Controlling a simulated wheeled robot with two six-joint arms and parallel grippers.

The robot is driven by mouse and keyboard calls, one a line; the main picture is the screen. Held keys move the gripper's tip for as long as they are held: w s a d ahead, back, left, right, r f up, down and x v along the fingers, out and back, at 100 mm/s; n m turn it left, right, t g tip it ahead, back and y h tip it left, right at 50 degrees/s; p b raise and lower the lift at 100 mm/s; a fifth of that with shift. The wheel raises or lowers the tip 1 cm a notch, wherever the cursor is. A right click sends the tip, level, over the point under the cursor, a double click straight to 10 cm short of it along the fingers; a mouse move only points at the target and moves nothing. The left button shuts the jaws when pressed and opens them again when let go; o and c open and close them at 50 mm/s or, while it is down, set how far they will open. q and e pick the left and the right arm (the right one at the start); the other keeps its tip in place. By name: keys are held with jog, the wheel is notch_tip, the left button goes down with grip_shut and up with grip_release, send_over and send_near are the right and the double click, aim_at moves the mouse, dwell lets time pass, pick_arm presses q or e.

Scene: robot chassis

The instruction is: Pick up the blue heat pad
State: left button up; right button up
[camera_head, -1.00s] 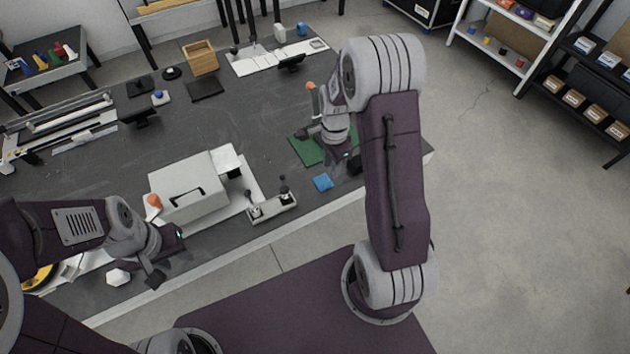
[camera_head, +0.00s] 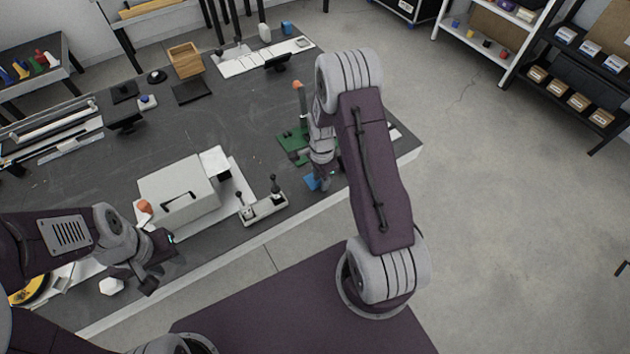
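The blue heat pad (camera_head: 311,183) lies on the dark table near its front edge, partly covered by my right gripper. My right gripper (camera_head: 322,186) points down over the pad, at its right side. Its fingers are small and overlap the pad, so I cannot tell whether they are open or touching it. My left gripper (camera_head: 160,268) is at the front left of the table, with its two fingers spread apart and nothing seen between them.
A green board (camera_head: 290,146) lies just behind the pad. A small grey block with black levers (camera_head: 264,209) and a large white box (camera_head: 177,188) stand to the left. A white hexagonal piece (camera_head: 111,286) lies near my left gripper.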

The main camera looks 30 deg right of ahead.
grip_shut()
jog(key=shift+r, duration=0.1)
jog(key=shift+r, duration=0.25)
jog(key=r, duration=0.4)
jog(key=shift+d, duration=0.4)
jog(key=s+d+r, duration=0.2)
jog(key=d+r, duration=0.4)
jog(key=d, duration=0.4)
jog(key=shift+s+d+r+b, duration=0.2)
jog(key=shift+s+d+b, duration=0.1)
jog(key=shift+s, duration=0.05)
